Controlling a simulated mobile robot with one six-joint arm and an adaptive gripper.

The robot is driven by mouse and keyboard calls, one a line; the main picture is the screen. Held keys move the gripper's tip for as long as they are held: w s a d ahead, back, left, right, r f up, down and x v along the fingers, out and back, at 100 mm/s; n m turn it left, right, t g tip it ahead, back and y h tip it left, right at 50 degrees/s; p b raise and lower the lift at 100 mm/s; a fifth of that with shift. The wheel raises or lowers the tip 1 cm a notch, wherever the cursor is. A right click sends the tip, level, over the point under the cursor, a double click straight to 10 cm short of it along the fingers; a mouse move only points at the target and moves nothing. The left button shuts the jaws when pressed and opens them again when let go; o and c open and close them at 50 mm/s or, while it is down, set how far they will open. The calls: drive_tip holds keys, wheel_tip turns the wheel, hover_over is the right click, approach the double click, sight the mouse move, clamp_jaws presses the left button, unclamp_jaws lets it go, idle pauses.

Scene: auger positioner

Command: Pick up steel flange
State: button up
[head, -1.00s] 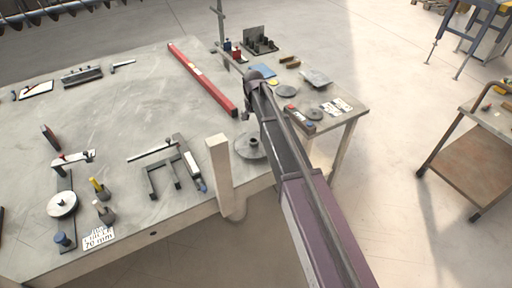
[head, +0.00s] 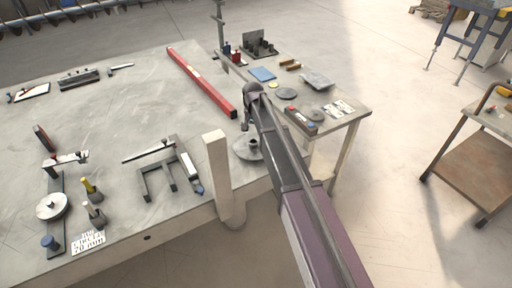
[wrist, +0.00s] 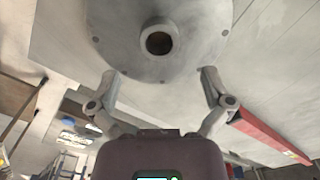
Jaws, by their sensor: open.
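The steel flange (head: 242,150) is a round grey disc with a raised hub. It lies on the large grey table near its right corner, partly hidden behind my arm in the head view. In the wrist view the flange (wrist: 110,40) fills the top middle, with its dark hub bore and small bolt holes showing. My gripper (wrist: 160,75) is open, its two fingers spread near the flange's lower edge on either side. No contact is clear. In the head view my gripper (head: 246,122) hangs just beyond the flange, and its fingers are small there.
A red beam (head: 200,80) lies on the table beyond the flange. A pale upright post (head: 217,165) stands close to the flange's left at the table edge. A grey fork-shaped fixture (head: 158,178) lies further left. A smaller side table (head: 345,118) holds several parts.

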sight(253, 141)
idle(0.3)
drive_tip(key=shift+s+f+b, duration=0.15)
drive_tip(key=shift+f+b, duration=2.45)
drive_tip(key=c, duration=1.4)
